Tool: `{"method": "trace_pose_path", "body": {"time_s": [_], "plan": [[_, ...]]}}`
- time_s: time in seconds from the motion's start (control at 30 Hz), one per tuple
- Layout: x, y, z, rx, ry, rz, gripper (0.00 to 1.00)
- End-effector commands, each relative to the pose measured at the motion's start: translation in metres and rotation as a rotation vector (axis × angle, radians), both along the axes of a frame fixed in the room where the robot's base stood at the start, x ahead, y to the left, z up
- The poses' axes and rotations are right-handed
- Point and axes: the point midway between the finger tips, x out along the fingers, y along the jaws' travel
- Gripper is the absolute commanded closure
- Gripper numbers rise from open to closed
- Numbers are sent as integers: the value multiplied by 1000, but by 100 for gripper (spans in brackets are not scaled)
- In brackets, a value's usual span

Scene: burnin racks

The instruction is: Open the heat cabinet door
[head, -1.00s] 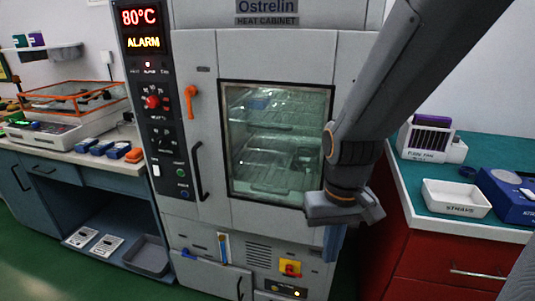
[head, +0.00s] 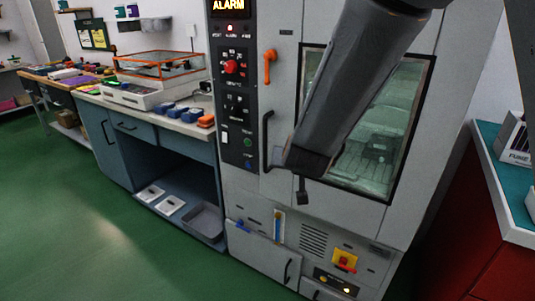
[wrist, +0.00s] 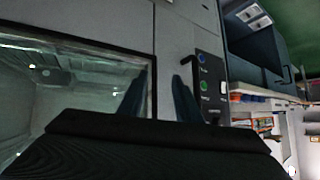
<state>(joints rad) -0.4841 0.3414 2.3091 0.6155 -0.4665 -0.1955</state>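The grey heat cabinet (head: 285,205) stands in front of me. Its door has a dark-framed window (head: 375,150), a black vertical handle (head: 267,142) on the left, and an orange lever (head: 269,66) higher up. The door looks shut. My forearm crosses the window and hides part of it. My gripper (head: 303,193) is low in front of the door, right of the handle's lower end, and mostly hidden by my arm. In the wrist view, its two dark fingers (wrist: 159,103) stand apart with nothing seen between them, beside the window edge.
A control panel (head: 234,100) with a lit ALARM display is left of the door. A blue bench (head: 150,140) stands further left, with a grey bin (head: 203,222) low down. A red cabinet (head: 480,215) stands at the right. The green floor (head: 90,230) is clear at front left.

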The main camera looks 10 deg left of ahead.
Motion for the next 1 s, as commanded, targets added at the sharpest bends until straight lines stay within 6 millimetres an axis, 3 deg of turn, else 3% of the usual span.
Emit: {"method": "trace_pose_path", "body": {"time_s": [0.03,0.17,0.4,0.7,1.0], "plan": [[12,23,-7,-5,-72,-11,69],[30,57,-3,-29,-257,-80,69],[23,95,3,-104,-511,-204,69],[4,108,11,-172,-656,-297,69],[41,100,11,-173,-659,-299,69]]}}
